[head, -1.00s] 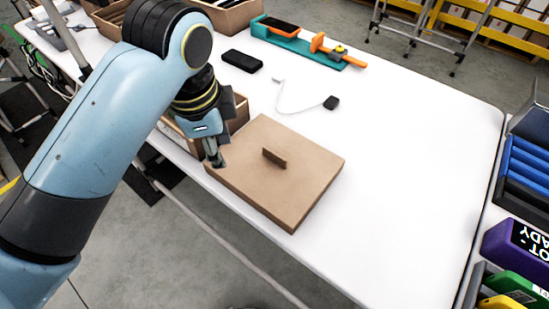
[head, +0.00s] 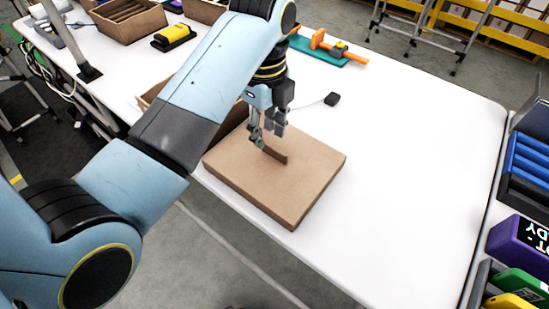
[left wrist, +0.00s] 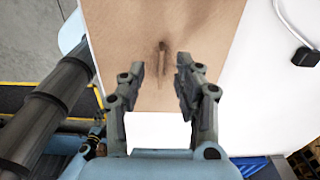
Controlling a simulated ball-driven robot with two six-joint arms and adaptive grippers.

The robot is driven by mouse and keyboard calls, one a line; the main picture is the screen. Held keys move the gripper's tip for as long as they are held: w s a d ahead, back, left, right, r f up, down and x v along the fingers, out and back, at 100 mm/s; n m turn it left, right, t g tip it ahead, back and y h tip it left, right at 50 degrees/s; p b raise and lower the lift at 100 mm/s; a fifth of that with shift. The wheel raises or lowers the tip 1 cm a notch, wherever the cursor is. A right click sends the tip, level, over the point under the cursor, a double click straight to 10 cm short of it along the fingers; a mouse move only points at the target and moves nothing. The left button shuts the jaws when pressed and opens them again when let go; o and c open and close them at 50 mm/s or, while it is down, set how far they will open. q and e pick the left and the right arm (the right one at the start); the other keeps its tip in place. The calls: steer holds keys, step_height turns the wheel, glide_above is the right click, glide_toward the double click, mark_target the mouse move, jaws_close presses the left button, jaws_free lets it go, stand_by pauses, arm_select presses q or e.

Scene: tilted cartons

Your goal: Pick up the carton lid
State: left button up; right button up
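The carton lid (head: 300,190) is a flat brown square with a thin upright handle strip (head: 277,156) at its middle. It lies near the front edge of the white table. My left gripper (head: 268,139) is above the lid at the handle, its fingers covering part of the strip in the head view. My right gripper is not in view.
An open carton (head: 155,95) stands left of the lid, partly behind my left arm. A teal tray with orange parts (head: 325,50) and a small black plug (head: 332,99) lie farther back. The table (head: 420,170) right of the lid is clear.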

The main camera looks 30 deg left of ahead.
mark_target(267, 144)
arm_select(q)
step_height(267, 144, down, 5)
steer(key=shift+w+a+r, duration=0.1)
steer(key=shift+r, duration=0.1)
steer(key=shift+c, duration=0.4)
jaws_close()
